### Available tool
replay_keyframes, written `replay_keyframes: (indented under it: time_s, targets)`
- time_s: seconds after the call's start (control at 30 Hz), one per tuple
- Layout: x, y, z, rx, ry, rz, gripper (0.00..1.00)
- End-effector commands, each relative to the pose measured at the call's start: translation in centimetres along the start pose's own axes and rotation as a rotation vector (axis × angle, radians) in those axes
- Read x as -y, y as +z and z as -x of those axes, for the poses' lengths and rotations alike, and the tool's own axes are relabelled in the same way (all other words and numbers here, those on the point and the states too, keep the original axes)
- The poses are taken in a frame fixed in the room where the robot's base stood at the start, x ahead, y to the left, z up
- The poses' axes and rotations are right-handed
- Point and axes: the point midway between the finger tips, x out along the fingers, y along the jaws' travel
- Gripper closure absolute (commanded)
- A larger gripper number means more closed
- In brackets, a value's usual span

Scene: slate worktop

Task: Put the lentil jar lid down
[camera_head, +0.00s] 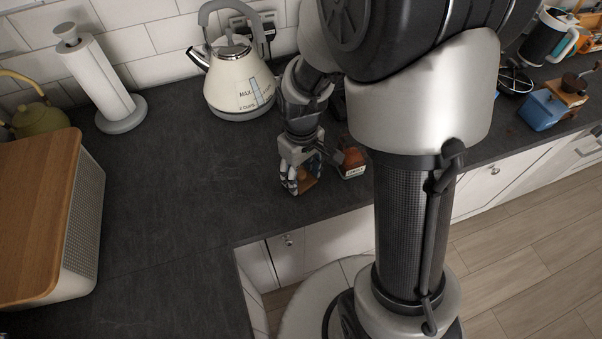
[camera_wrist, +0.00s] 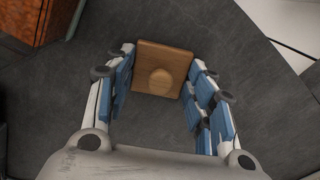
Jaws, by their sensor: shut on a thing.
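The lentil jar lid is a square wooden plate with a round knob, seen in the wrist view (camera_wrist: 147,82) between my fingers. In the head view it shows as a small brown patch (camera_head: 308,183), partly hidden by the fingers. My gripper (camera_head: 300,183) is shut on the lid, its blue-padded fingers at two opposite sides, as the wrist view (camera_wrist: 162,64) shows. I cannot tell whether the lid touches the worktop. The lentil jar (camera_head: 352,163), reddish with a pale label, stands just right of my gripper; part of it shows at the wrist view's top left (camera_wrist: 52,18).
The slate worktop (camera_head: 185,195) is clear left of my gripper, and its front edge is close. A cream kettle (camera_head: 238,85) stands behind. A paper towel holder (camera_head: 100,80) and a wood-topped bin (camera_head: 35,210) stand left. A blue grinder (camera_head: 542,110) is far right.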

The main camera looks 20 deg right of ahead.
Motion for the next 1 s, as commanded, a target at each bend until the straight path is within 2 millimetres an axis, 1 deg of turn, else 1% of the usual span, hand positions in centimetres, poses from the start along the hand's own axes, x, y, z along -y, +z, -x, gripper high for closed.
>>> replay_keyframes:
  time_s: [0.1, 0.23, 0.27, 0.53, 0.87, 0.97, 1.0]
  targets:
    - [0.0, 0.0, 0.1, 0.000, 0.000, 0.000, 0.72]
    - [0.0, 0.0, -0.4, 0.000, 0.000, 0.000, 0.72]
    - [0.0, 0.0, -0.3, 0.000, 0.000, 0.000, 0.49]
    - [0.0, 0.0, -0.2, 0.000, 0.000, 0.000, 0.31]
    - [0.0, 0.0, -0.1, 0.000, 0.000, 0.000, 0.31]
    - [0.0, -0.1, 0.6, -0.002, 0.001, 0.000, 0.31]
    - [0.0, -0.1, 1.1, -0.003, 0.001, 0.000, 0.31]
